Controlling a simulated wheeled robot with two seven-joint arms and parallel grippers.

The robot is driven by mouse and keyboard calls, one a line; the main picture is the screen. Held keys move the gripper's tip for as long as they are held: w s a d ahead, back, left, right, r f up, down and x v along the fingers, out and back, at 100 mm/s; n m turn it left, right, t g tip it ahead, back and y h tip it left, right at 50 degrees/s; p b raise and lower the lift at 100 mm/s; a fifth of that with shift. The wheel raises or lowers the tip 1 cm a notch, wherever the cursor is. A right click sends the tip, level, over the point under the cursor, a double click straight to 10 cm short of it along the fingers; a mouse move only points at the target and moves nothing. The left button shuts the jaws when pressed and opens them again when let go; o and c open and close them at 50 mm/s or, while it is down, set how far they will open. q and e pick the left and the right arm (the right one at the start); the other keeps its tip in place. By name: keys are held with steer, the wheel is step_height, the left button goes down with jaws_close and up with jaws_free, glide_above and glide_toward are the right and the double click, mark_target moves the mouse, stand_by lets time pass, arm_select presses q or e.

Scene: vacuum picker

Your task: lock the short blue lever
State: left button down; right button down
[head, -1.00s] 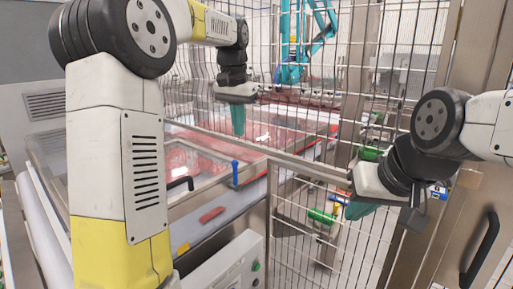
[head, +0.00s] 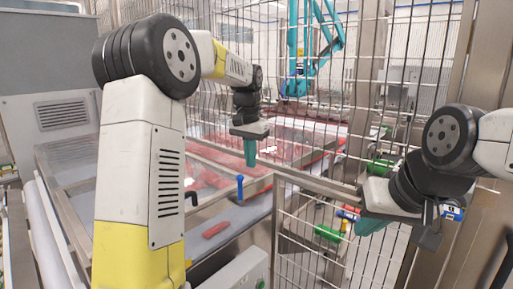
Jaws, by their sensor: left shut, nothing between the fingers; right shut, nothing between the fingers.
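The short blue lever (head: 239,188) stands upright at the near edge of the machine's frame, in the middle of the head view. My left gripper (head: 250,153) points down with its teal fingers shut and empty. In the picture it is above and slightly right of the lever, apart from it. My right gripper (head: 372,226) is shut and empty at the right, in front of the wire fence, well away from the lever.
A wire mesh fence (head: 300,225) spans the middle and right. A black handle (head: 192,198) sits left of the lever, and a red piece (head: 216,230) lies on the grey surface below. A teal robot arm (head: 312,45) stands behind the fence. A metal door post (head: 440,190) is at the right.

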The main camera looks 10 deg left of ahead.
mark_target(239, 190)
arm_select(q)
steer(key=s, duration=0.1)
steer(key=s+a+f, duration=0.1)
steer(key=s+f, duration=0.1)
steer(key=shift+s+a+f, duration=0.1)
steer(key=shift+a+f, duration=0.1)
steer(key=shift+a, duration=0.05)
stand_by(0.4)
